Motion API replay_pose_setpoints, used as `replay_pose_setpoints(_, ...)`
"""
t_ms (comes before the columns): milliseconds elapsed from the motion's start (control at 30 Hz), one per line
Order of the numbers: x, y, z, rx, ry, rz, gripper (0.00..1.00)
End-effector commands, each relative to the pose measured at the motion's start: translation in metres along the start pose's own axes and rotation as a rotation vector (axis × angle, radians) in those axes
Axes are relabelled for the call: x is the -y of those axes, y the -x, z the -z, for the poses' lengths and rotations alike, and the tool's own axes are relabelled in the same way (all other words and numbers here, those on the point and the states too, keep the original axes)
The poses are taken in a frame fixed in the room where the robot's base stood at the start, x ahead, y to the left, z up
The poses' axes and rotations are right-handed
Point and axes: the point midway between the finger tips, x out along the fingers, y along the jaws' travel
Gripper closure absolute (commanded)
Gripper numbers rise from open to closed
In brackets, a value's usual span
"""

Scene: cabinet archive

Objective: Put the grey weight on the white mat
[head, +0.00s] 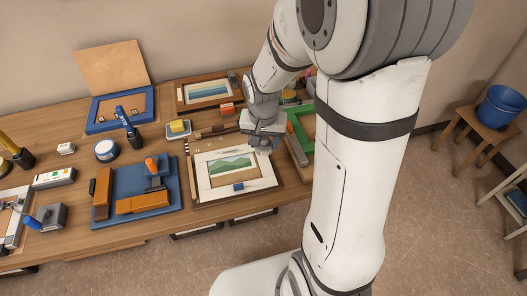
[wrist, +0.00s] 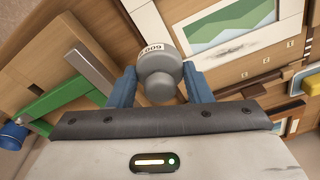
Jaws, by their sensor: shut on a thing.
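The grey weight (wrist: 158,68) is a round metal piece with a knob and a printed label. My gripper (wrist: 158,80) is shut on it, with a blue finger on either side. In the head view my gripper (head: 265,142) hangs by the upper right corner of the white mat. The white mat (head: 203,182) lies flat in a wooden frame around a green landscape picture. It also shows in the wrist view (wrist: 172,24), just beyond the weight. I cannot tell the weight's exact height above the surface.
A small blue block (head: 238,187) lies at the mat's lower edge. A green frame (head: 301,137) stands close on the right. A blue board (head: 170,190) with orange-brown pieces lies left. A yellow-topped tray (head: 179,129) and another framed picture (head: 207,91) lie behind.

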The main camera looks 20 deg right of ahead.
Motion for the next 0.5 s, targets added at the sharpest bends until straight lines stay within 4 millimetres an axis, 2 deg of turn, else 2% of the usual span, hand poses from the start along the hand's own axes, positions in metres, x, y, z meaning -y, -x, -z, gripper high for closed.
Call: replay_pose_setpoints(500,-0.001,-0.053,-0.006,0.0,-0.001,0.0,0.98)
